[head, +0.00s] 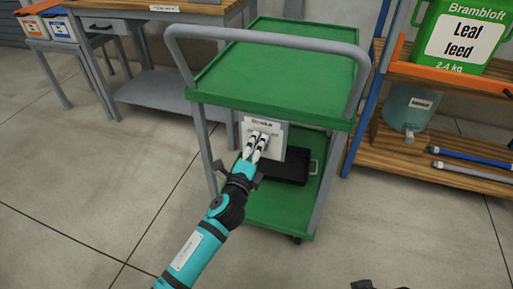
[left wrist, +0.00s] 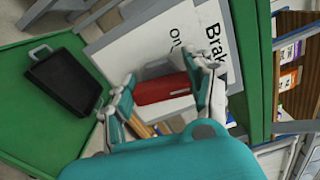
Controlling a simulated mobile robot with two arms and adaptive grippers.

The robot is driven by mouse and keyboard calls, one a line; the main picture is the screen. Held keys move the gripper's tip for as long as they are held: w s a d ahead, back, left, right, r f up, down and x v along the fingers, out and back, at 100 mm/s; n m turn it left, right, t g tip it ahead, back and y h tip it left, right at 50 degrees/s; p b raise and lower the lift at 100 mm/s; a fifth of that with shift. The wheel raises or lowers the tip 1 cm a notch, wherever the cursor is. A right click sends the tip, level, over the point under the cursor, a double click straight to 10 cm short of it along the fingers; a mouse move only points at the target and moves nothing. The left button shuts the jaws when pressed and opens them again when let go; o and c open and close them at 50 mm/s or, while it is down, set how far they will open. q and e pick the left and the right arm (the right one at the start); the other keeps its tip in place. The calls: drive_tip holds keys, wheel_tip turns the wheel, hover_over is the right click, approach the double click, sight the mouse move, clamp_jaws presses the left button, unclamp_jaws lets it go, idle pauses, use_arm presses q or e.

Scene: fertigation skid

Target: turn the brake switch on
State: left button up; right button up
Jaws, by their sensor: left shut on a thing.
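The brake panel (head: 276,149) is a pale plate with a "Brake" label, upright on the near side of the green cart under its top tray. In the left wrist view, the panel (left wrist: 140,48) shows "Brake" and "On" lettering turned sideways. A red switch handle (left wrist: 162,89) stands out in front of it. My left gripper (head: 263,138) is at the panel, its fingers hiding the switch in the head view. In the left wrist view, the left gripper (left wrist: 166,84) has its fingers on both ends of the red handle, shut on it.
The cart's green top tray (head: 280,60) is empty, with a grey push rail (head: 270,38) above. A black case (head: 285,168) lies on the lower shelf. A wooden rack (head: 440,80) stands at right, a workbench (head: 165,50) behind left. A dark fragment, perhaps my right gripper, shows at the bottom edge.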

use_arm(q)
drive_tip(key=n, duration=0.3)
drive_tip(key=shift+f+n, duration=0.1)
drive_tip(key=shift+n, duration=0.3)
drive_tip(key=n+p, duration=0.1)
drive_tip(key=n, duration=0.2)
drive_tip(key=shift+f+n, duration=0.1)
drive_tip(key=shift+n, duration=0.2)
drive_tip(key=n+p, duration=0.1)
drive_tip(key=n, duration=0.1)
drive_tip(key=shift+f+n, duration=0.1)
drive_tip(key=shift+n, duration=0.2)
drive_tip(key=shift+f+n+p, duration=0.1)
drive_tip(key=shift+n+p, duration=0.2)
drive_tip(key=shift+n, duration=0.3)
use_arm(e)
drive_tip(key=shift+x, duration=2.35)
drive_tip(key=shift+a, duration=0.1)
use_arm(q)
drive_tip(key=o, duration=1.2)
